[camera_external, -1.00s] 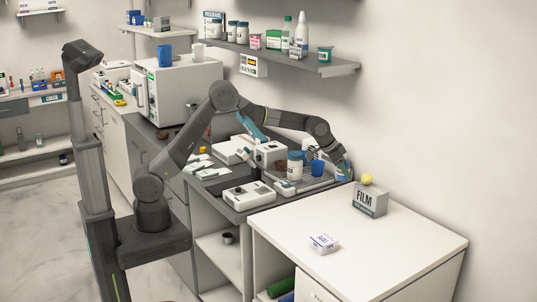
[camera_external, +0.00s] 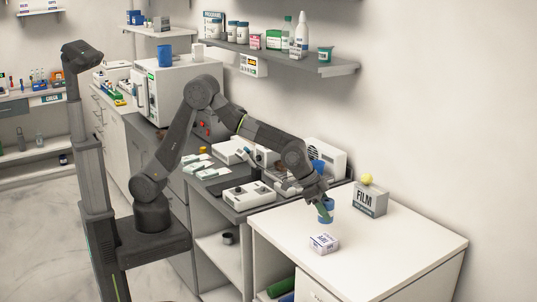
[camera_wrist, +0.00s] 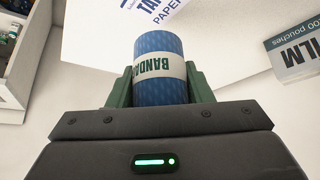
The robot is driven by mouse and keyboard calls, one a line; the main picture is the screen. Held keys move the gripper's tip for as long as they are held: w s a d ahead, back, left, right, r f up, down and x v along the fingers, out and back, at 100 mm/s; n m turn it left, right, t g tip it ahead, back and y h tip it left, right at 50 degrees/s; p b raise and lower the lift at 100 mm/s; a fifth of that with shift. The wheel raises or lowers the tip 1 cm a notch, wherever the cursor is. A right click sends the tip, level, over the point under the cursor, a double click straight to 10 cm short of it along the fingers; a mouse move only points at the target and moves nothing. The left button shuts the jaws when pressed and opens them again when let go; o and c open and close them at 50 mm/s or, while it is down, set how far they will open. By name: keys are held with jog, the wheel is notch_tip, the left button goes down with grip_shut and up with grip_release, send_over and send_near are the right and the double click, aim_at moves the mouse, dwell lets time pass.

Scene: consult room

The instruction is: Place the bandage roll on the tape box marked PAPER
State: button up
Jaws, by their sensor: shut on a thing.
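The bandage roll (camera_wrist: 160,70) is blue with a white band lettered "BANDA…", and it sits between the green fingers of my gripper (camera_wrist: 157,88) in the wrist view. In the external view my gripper (camera_external: 325,211) holds the blue roll (camera_external: 327,205) above the white counter, up and slightly right of the tape box. The tape box (camera_external: 323,243) is small and white with dark lettering, and lies on the white counter. In the wrist view the tape box (camera_wrist: 150,10) shows only partly at the top edge, with "TAP…" and "PAPER" readable.
A grey FILM box (camera_external: 369,200) with a yellow ball (camera_external: 367,179) on top stands at the back of the white counter (camera_external: 410,247), right of my gripper. The front and right of this counter are clear. A white device (camera_external: 249,196) stands on the dark counter to the left.

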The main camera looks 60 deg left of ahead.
jog(key=shift+f+p, duration=0.45)
jog(key=shift+f, duration=3)
jog(key=shift+f, duration=0.25)
jog(key=o, duration=1)
jog(key=shift+r, duration=0.1)
jog(key=shift+r, duration=0.2)
jog(key=b+v, duration=0.2)
jog(key=v, duration=1)
jog(key=shift+w, duration=0.1)
